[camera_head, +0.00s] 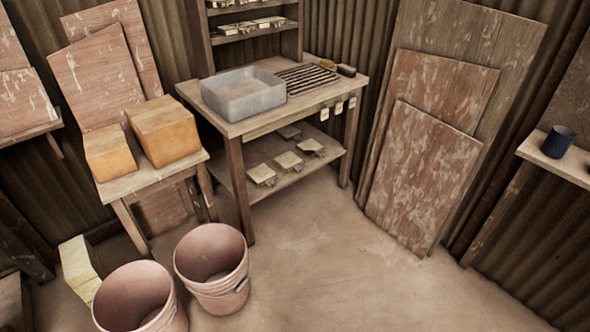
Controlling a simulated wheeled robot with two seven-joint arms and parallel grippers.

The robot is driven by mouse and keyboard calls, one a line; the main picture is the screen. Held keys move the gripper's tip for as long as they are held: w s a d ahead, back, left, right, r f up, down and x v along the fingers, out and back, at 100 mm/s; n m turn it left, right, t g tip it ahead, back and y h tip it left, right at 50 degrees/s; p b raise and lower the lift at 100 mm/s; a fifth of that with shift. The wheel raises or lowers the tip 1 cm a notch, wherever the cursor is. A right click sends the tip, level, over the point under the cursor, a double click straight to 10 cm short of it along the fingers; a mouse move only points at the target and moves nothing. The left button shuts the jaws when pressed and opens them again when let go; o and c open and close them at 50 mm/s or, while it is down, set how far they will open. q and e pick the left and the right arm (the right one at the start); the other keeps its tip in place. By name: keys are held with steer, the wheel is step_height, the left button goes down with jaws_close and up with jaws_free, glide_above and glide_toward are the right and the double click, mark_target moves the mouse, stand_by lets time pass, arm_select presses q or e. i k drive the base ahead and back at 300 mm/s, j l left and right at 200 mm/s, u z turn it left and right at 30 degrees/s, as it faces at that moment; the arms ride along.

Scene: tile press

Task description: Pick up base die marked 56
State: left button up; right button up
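Several small pale metal-and-plate pieces lie on the lower shelf (243,188) of the wooden workbench (240,126). They may be dies: one at the front left (261,174), one in the middle (289,161), one at the right (311,147), and one further back (289,132) partly under the tabletop's shadow. No number can be read on any of them, so I cannot tell which is marked 56. Neither of my grippers shows in this view.
A grey tray (245,104) and a dark slatted rack (306,78) sit on the bench. Pale tags hang from its edge. Two pink buckets (212,262) (135,300) stand at front left, beside a stool (150,183) with boxes. Boards (425,170) lean at right. The middle floor is clear.

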mark_target(288, 161)
steer(key=u, duration=0.35)
steer(key=i+l+u, duration=0.35)
steer(key=u, duration=0.15)
steer(key=i+l+u, duration=0.3)
steer(key=l+u, duration=0.2)
